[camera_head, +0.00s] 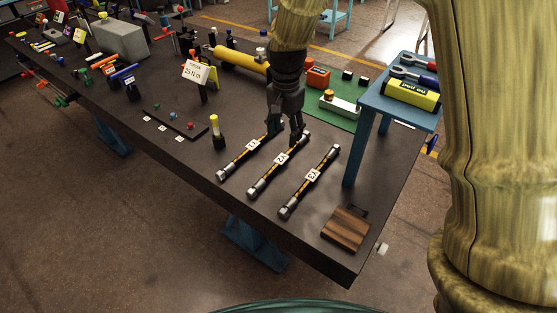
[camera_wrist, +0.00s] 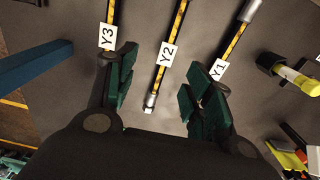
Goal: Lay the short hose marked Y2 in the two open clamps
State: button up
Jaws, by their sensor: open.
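The short hose marked Y2 (camera_head: 267,175) lies on the dark bench between two similar hoses. It is black with yellow, with metal ends and a white tag. In the wrist view, Y2 (camera_wrist: 180,22) runs down between my fingers, its metal end near them. My gripper (camera_head: 286,132) is open above the far end of Y2, pointing down. Its green-padded fingers also show in the wrist view (camera_wrist: 160,82), one on each side of Y2, with nothing between them clearly gripped. I cannot make out the two open clamps for certain in either view.
Hose Y1 (camera_head: 232,170) lies left of Y2 and hose Y3 (camera_head: 295,203) lies right, both close. A yellow-topped bottle (camera_head: 217,132) stands left of Y1. A blue stand (camera_head: 355,140) rises at right. A wooden block (camera_head: 345,229) lies near the front corner.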

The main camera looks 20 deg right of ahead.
jog(key=w+f, duration=0.1)
jog(key=f, duration=0.1)
send_over(282, 159)
jog(key=shift+s+f, duration=0.2)
jog(key=shift+f, duration=2.35)
jog(key=shift+w+f+p, duration=0.15)
jog(key=shift+f+p, duration=0.3)
jog(key=shift+f, duration=0.4)
jog(key=shift+w+f+p, duration=0.15)
jog(key=shift+f+p, duration=0.3)
jog(key=shift+f, duration=1.3)
grip_shut()
